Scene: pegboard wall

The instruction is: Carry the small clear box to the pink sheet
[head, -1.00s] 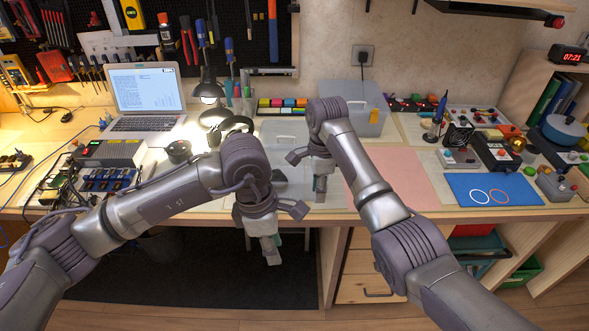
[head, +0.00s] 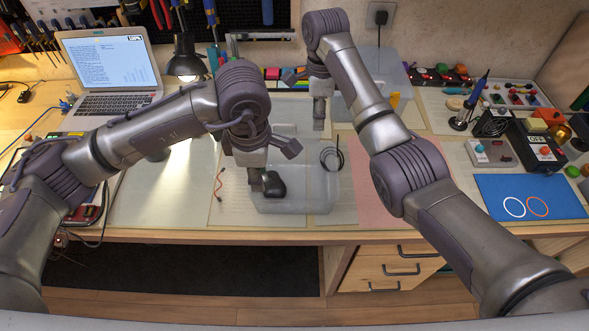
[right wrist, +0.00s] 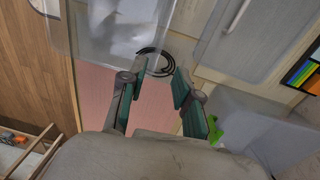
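The small clear box (head: 300,200) lies on the bench near its front edge, left of the pink sheet (head: 372,190). A dark rounded item (head: 271,184) shows at the box's left part. My left gripper (head: 255,183) points down over the box's left side; its fingers are too small to judge, and I cannot tell whether it touches. My right gripper (head: 318,122) hangs behind and right of the box, apart from it. In the right wrist view its green-padded fingers (right wrist: 157,92) are apart and empty. That view also shows the box (right wrist: 100,28) and pink sheet (right wrist: 98,95).
A coiled black cable (head: 332,158) lies beside the box. A clear lid with a handle (head: 288,112) lies behind it. A larger clear bin (head: 400,78) stands at the back. A blue mat (head: 548,190) is right of the pink sheet. My right arm crosses over that sheet.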

